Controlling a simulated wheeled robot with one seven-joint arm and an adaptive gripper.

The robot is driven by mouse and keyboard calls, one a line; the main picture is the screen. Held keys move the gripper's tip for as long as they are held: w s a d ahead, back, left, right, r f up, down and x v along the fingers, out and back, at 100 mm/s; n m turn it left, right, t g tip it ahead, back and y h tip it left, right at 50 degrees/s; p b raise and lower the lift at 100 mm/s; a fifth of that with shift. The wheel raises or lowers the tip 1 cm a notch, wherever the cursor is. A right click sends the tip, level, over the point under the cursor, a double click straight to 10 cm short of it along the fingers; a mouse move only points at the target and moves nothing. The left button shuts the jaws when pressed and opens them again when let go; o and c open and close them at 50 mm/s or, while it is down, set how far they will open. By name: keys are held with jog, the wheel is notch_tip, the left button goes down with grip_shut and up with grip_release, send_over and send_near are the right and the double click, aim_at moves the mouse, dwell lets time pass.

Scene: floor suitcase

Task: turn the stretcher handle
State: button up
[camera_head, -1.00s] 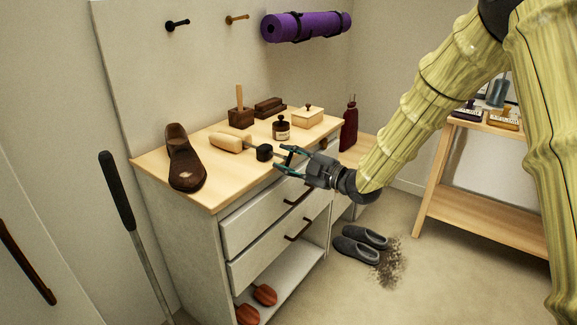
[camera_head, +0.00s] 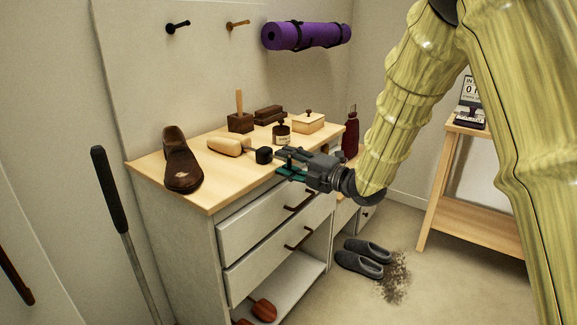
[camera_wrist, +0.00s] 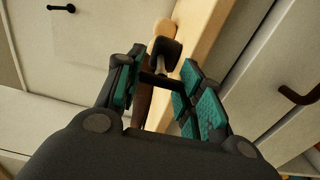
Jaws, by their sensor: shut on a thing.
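The shoe stretcher (camera_head: 229,146) lies on the cabinet top, with a pale wooden block and a black end piece (camera_head: 264,155) pointing towards my gripper. My gripper (camera_head: 285,163) reaches in from the right at the top's front edge, its teal-padded fingers closed in around the stretcher's handle end. In the wrist view the wooden block (camera_wrist: 162,28) and black piece (camera_wrist: 166,48) lie beyond the fingertips, and a dark handle bar (camera_wrist: 154,80) crosses between the pads. The fingers hide much of the handle. A brown shoe (camera_head: 181,163) stands to the left of the stretcher.
A wooden block with a peg (camera_head: 240,118), a small dark jar (camera_head: 281,132) and a lidded box (camera_head: 308,123) stand behind. Drawer handles (camera_head: 299,202) jut out below my gripper. Slippers (camera_head: 364,258) lie on the floor. A wooden shelf (camera_head: 478,214) stands at right.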

dwell(0.4)
jog(key=o, duration=1)
jog(key=shift+o, duration=0.2)
jog(key=v, duration=1.2)
